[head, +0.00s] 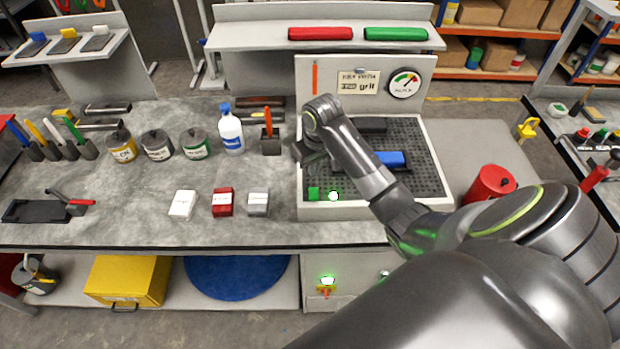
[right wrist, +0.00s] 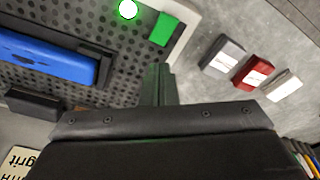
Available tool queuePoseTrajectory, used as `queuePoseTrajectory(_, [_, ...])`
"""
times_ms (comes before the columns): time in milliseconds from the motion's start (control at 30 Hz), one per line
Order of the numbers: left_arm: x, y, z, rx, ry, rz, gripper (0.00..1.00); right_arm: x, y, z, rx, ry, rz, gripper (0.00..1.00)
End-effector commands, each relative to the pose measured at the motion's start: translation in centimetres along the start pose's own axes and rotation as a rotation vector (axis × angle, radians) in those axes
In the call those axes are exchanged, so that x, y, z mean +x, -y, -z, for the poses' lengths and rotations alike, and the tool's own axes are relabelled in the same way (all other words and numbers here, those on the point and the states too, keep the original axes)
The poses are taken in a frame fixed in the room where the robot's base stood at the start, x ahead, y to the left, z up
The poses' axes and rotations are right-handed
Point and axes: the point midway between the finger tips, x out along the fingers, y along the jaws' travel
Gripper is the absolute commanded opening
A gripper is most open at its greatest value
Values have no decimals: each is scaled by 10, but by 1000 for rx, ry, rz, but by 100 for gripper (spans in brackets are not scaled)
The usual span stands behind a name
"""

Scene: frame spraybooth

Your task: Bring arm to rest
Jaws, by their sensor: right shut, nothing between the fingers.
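My right arm reaches in from the lower right of the head view, over the perforated grey spray booth bed (head: 430,180). My right gripper (head: 308,155) hangs above the bed's left edge, partly hidden behind my wrist. In the right wrist view its fingers (right wrist: 160,85) are together with nothing between them. A blue block (head: 390,159) lies on a dark holder on the bed, apart from the gripper; it also shows in the right wrist view (right wrist: 45,57). My left gripper is not in view.
Left of the bed stand an orange-handled tool holder (head: 270,145), a white bottle (head: 230,135) and several paint tins. White (head: 183,204), red (head: 222,202) and grey (head: 258,202) blocks lie in front. A red can (head: 488,185) stands right of the bed.

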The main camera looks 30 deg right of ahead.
Motion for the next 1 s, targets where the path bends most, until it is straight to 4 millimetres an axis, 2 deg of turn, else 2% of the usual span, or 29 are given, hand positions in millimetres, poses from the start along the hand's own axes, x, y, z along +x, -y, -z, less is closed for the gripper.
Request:
queuePoseTrajectory(267, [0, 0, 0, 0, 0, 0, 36, 1, 0, -2, -1, 0, 0, 0])
queuePoseTrajectory(367, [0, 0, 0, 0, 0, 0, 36, 8, 2, -14, -5, -3, -2, 0])
queuePoseTrajectory(467, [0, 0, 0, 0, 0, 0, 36, 20, 5, -40, -15, -12, -9, 0])
queuePoseTrajectory(600, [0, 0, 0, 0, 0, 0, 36, 36, 12, -95, -31, -40, -23, 0])
queuePoseTrajectory(700, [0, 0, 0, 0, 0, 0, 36, 39, 16, -135, -36, -64, -34, 0])
queuePoseTrajectory(900, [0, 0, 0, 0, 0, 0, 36, 29, 20, -208, -29, -113, -65, 0])
queuePoseTrajectory(1000, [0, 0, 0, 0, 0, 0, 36, 20, 21, -234, -20, -132, -82, 0])
